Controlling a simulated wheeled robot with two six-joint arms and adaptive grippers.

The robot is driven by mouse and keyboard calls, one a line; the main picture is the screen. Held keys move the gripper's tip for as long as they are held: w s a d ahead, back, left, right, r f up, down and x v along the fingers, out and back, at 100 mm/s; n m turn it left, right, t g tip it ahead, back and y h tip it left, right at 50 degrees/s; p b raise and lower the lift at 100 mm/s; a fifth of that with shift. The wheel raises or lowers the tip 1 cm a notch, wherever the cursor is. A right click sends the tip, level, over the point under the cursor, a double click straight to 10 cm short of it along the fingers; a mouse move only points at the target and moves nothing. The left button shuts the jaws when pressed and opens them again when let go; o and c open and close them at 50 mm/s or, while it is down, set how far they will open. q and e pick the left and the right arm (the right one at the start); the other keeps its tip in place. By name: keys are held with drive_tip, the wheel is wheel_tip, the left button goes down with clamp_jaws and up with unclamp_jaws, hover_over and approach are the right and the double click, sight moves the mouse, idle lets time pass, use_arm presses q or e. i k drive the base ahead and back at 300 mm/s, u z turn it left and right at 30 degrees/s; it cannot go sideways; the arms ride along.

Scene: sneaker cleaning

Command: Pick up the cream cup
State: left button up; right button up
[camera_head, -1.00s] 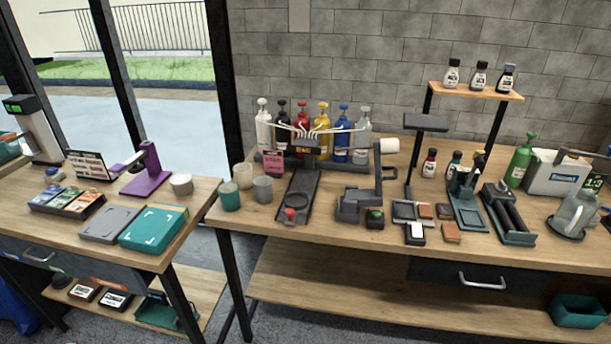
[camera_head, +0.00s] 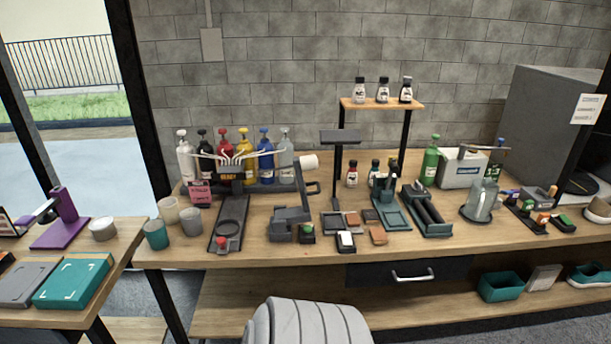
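The cream cup (camera_head: 168,211) stands upright near the left end of the long wooden workbench. A teal cup (camera_head: 156,235) stands in front of it and to the left, and a grey cup (camera_head: 191,222) stands to its right. The three stand close together, and the teal cup hides some of the cream cup's lower part. Neither of my grippers is in view.
Right of the cups is a dark stand (camera_head: 229,222) with several pump bottles behind. A side table (camera_head: 66,318) with a teal box (camera_head: 73,281) stands left, across a gap. A pale grey ribbed shape rises at the bottom; I cannot tell what it is.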

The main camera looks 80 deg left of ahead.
sight(170, 211)
drive_tip(key=z, duration=0.1)
drive_tip(key=k, duration=1.7)
drive_tip(key=u, duration=0.75)
